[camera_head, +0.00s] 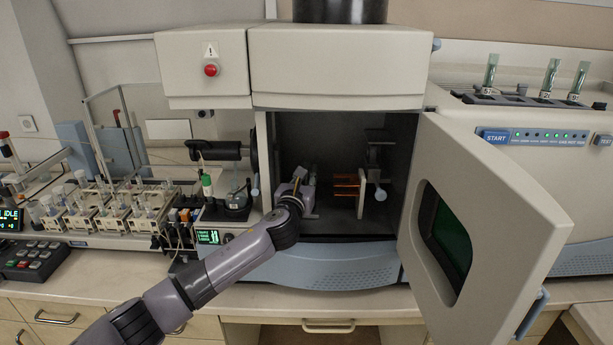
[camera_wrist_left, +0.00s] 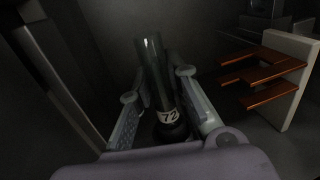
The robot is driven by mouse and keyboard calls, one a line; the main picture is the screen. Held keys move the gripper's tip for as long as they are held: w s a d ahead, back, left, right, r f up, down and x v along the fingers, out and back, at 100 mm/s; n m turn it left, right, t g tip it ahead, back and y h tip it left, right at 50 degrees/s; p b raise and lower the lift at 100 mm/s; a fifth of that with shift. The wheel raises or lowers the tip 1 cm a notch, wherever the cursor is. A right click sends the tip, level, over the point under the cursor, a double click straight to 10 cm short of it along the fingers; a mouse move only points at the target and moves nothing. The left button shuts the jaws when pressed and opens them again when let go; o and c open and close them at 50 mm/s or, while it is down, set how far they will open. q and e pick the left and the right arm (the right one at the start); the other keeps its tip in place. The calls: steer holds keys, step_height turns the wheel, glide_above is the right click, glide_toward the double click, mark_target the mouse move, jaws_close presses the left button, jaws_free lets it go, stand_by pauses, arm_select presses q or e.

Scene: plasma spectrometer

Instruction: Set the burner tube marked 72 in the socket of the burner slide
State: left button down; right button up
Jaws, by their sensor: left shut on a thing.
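The burner tube marked 72 (camera_wrist_left: 160,80) is a smoky glass tube with a white label near its lower end. My left gripper (camera_head: 297,184) is inside the open chamber of the instrument. In the left wrist view, its two fingers (camera_wrist_left: 158,105) lie on either side of the tube and are shut on it. A dark round part shows under the label; I cannot tell whether it is the tube's foot or the socket. The burner slide is not clearly seen, being dark and partly behind the gripper. My right gripper is not in view.
A copper coil (camera_head: 346,186) with a pale plate (camera_head: 362,195) stands just right of the gripper. The chamber door (camera_head: 485,205) is swung open to the right. A rack on the right holds three glass tubes (camera_head: 490,72). Glassware and small units crowd the left bench.

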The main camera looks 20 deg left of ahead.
arm_select(q)
steer(key=shift+f, duration=0.5)
steer(key=c, duration=1.4)
jaws_free()
steer(key=shift+c, duration=0.2)
steer(key=s, duration=1.2)
steer(key=shift+d, duration=0.3)
